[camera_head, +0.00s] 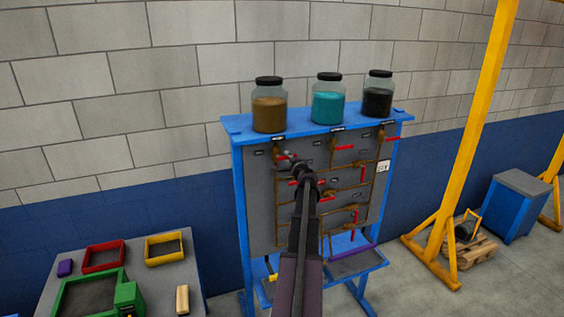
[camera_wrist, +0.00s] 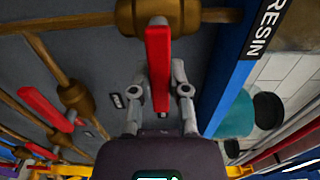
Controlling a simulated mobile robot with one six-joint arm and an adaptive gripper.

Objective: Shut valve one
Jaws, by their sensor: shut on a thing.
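A valve with a brass body (camera_wrist: 135,17) and a red lever handle (camera_wrist: 158,70) fills the upper middle of the wrist view. The lever stands crosswise to its brass pipe. My gripper (camera_wrist: 160,75) has one finger on each side of the lever and is shut on it. In the head view my gripper (camera_head: 290,157) is at the upper left valve (camera_head: 277,150), below the brown jar, and partly covers its lever. The valve number labels are too small to read.
A second red lever (camera_wrist: 45,107) is close by at the left of the wrist view. The blue panel frame (camera_head: 240,205) carries several more red-handled valves and pipes. Jars, including a brown one (camera_head: 269,112), stand on top. A table with coloured trays (camera_head: 103,256) is at the left.

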